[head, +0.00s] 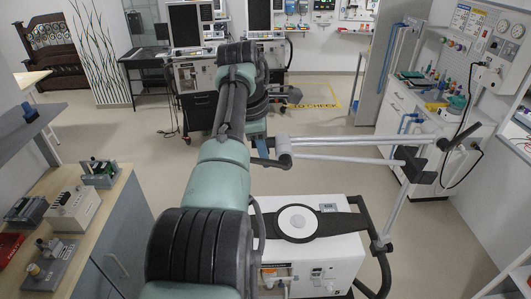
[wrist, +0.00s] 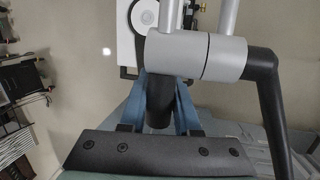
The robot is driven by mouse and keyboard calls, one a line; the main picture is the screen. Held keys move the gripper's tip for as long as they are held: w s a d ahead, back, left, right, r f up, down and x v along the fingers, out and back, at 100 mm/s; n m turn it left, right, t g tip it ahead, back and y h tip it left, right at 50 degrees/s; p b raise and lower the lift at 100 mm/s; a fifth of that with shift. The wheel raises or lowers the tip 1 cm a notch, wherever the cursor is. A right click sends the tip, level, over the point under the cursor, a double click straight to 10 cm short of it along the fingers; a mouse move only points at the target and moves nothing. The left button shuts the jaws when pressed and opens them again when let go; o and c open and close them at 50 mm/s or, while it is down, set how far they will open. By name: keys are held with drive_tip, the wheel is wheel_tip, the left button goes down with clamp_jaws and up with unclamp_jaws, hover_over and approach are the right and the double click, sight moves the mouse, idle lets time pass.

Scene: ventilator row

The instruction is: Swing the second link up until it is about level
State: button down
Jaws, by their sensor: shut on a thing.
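The jointed support arm stands at the right of the ventilator in the head view. Its first link (head: 397,212) slopes up from a clamp to a dark elbow (head: 413,166). The second link (head: 350,140), pale parallel bars, runs left from the elbow and looks near level in the picture. A grey cylindrical end joint (head: 284,147) caps it; this joint also shows in the wrist view (wrist: 196,56). My gripper (wrist: 163,92) has its blue fingers shut on a dark handle (wrist: 158,113) below the joint. In the head view the fingertips are partly hidden.
The white ventilator (head: 315,262) stands below the link on a cart with a dark curved rail (head: 377,224). A bench with devices (head: 75,210) is at left. A counter (head: 425,110) stands at right. Open floor (head: 330,120) lies behind.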

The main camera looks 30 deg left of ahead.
drive_tip(key=shift+w+r, duration=0.1)
drive_tip(key=shift+r, duration=0.05)
drive_tip(key=c, duration=0.6)
unclamp_jaws()
drive_tip(key=shift+d, duration=0.1)
drive_tip(key=b+v, duration=0.4)
drive_tip(key=v, duration=0.9)
drive_tip(key=shift+b, duration=0.35)
